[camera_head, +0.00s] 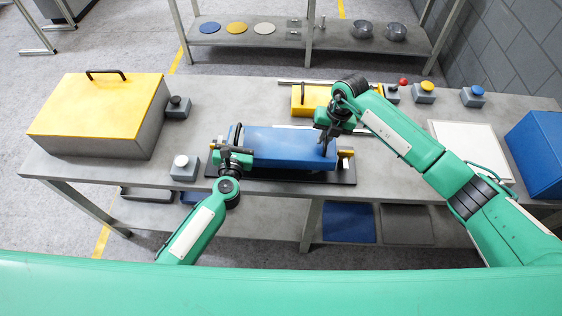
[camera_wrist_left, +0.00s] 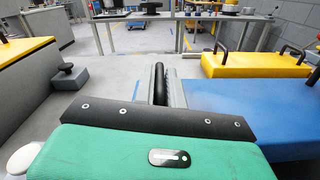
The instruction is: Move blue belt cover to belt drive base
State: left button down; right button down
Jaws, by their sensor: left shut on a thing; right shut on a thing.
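The blue belt cover (camera_head: 288,142) is a long box lying over the dark belt drive base (camera_head: 342,177); I cannot tell whether it rests fully on it. It also shows at the right in the left wrist view (camera_wrist_left: 262,108). My left gripper (camera_head: 237,146) is shut on the black handle at the cover's left end; in the left wrist view this handle stands between the two fingers (camera_wrist_left: 160,88). My right gripper (camera_head: 326,138) is shut at the cover's right end, on a handle mostly hidden by the fingers. Part of the base is hidden under the cover.
A yellow-topped box (camera_head: 95,105) stands at the left and a smaller yellow cover (camera_head: 312,98) lies behind. Button boxes (camera_head: 184,170) stand near the front edge and at the back right. A white panel (camera_head: 465,145) and another blue box (camera_head: 540,150) are at the right.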

pick_arm(q)
jog(key=shift+a+f, duration=0.2)
pick_arm(e)
jog(key=shift+w+d+f, duration=0.1)
jog(key=shift+d, duration=0.15)
